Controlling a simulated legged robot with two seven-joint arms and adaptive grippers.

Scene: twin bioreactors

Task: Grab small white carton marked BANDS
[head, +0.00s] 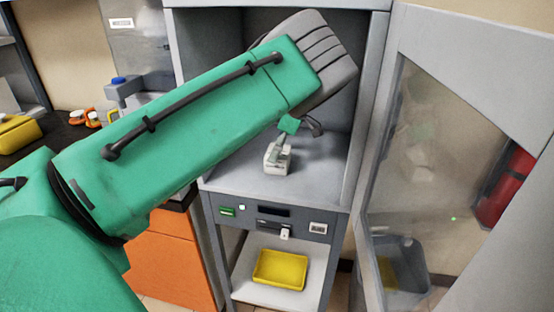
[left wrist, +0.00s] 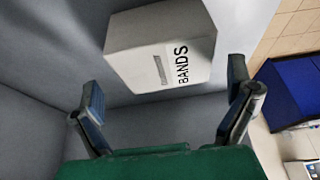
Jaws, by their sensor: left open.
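The small white carton marked BANDS (left wrist: 150,45) is large in the left wrist view, its printed face turned towards the camera. In the head view the carton (head: 277,160) stands on the floor of the open grey cabinet, partly covered by my gripper. My left gripper (left wrist: 165,88) is open, its two fingers spread to either side of the carton's near edge, with a visible gap to each finger. In the head view the left gripper (head: 297,130) is just above the carton, mostly hidden behind my green forearm. My right gripper is not in view.
The cabinet's side walls (head: 370,110) enclose the carton, and a glass-panelled door (head: 440,150) stands open at right. Below are a control panel (head: 270,222) and a yellow tray (head: 280,269) on a lower shelf.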

